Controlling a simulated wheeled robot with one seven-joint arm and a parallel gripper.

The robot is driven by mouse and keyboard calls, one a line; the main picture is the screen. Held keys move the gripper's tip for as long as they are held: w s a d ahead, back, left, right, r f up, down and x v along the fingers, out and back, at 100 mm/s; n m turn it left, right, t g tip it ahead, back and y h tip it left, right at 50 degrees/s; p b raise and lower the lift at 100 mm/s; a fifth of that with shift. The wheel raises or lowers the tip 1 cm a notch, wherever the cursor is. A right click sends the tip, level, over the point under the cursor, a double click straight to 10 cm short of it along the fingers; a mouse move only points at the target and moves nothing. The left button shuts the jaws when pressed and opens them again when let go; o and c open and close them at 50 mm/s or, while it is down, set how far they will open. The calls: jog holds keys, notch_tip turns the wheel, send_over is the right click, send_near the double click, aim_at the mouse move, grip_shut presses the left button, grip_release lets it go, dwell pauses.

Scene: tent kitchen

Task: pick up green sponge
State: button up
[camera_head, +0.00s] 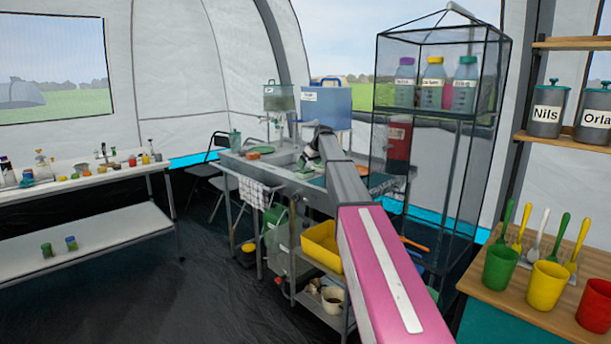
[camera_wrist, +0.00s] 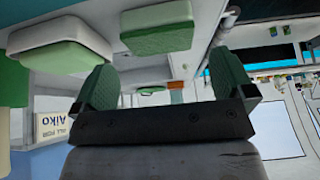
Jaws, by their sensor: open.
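In the wrist view a green block (camera_wrist: 157,28), which looks like the green sponge, lies on a pale surface beyond my fingers, between their tips in the picture. My gripper (camera_wrist: 168,68) is open, with its two green ribbed finger pads wide apart and nothing between them. The block appears apart from both pads. In the head view my arm reaches over the sink counter (camera_head: 283,158) and the far end of it (camera_head: 312,155) is small.
A blue box (camera_head: 325,106) stands behind the sink. A mesh-sided rack (camera_head: 440,130) with bottles stands right of my arm. A yellow tub (camera_head: 322,246) is on the trolley below.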

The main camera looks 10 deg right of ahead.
aim_at(305, 170)
jog(key=shift+x, duration=2.8)
jog(key=c, duration=0.9)
jog(key=shift+r, duration=0.1)
jog(key=shift+r, duration=0.5)
notch_tip(305, 170, up, 3)
jog(key=s+a+r, duration=0.2)
jog(key=a, duration=0.1)
jog(key=s+a+r, duration=0.2)
jog(key=a, duration=0.1)
jog(key=s+a+r, duration=0.2)
jog(key=a+r, duration=0.1)
jog(key=shift+s+a, duration=0.2)
jog(key=shift+a, duration=0.15)
